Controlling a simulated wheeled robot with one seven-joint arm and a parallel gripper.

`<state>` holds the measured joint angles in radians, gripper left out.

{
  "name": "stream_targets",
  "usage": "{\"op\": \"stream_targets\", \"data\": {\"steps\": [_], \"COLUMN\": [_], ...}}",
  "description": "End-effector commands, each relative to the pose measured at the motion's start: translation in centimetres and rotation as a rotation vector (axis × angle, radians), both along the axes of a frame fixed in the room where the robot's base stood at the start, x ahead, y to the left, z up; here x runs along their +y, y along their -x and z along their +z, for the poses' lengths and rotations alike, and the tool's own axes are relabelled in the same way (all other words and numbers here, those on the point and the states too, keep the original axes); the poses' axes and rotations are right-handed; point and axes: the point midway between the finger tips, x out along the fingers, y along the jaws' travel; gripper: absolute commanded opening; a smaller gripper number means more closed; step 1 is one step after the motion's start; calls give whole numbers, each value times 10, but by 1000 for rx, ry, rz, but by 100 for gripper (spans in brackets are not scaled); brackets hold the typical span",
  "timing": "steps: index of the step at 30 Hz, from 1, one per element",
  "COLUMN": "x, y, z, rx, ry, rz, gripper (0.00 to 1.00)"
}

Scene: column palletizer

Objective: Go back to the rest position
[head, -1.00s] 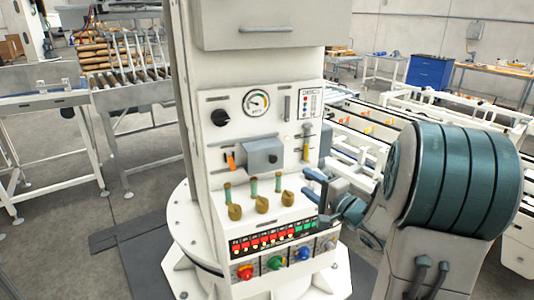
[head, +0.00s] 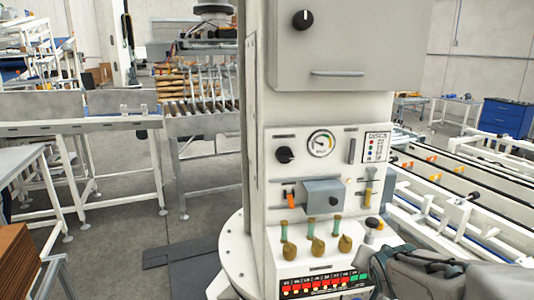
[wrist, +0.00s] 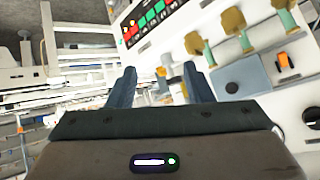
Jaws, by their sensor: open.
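My gripper (wrist: 160,76) is open in the wrist view, its two blue-grey fingers apart with nothing held between them. In the head view, my gripper is at the lower right, beside the right edge of the white control column (head: 350,100), partly cut off by the frame. The column's panel carries a gauge (head: 321,143), a black knob (head: 284,155), a grey box with an orange lever (head: 291,200), and brass valves (head: 317,245). The valves also show in the wrist view (wrist: 233,21), above and right of the fingers. Whether the fingers touch anything is unclear.
A roller conveyor (head: 200,122) with stacked brown sacks (head: 183,90) stands behind on the left. White conveyor frames (head: 470,215) run along the right. A brown stack (head: 16,258) is at the lower left edge. Grey floor (head: 120,225) is open left of the column.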

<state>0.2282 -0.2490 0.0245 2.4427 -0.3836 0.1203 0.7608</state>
Motion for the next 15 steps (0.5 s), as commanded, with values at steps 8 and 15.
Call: {"op": "stream_targets", "data": {"steps": [8,15], "x": [47,82], "y": [84,143], "z": [-16,-24], "rx": [350,554], "ry": [96,97], "rz": [235,473], "gripper": [46,46]}}
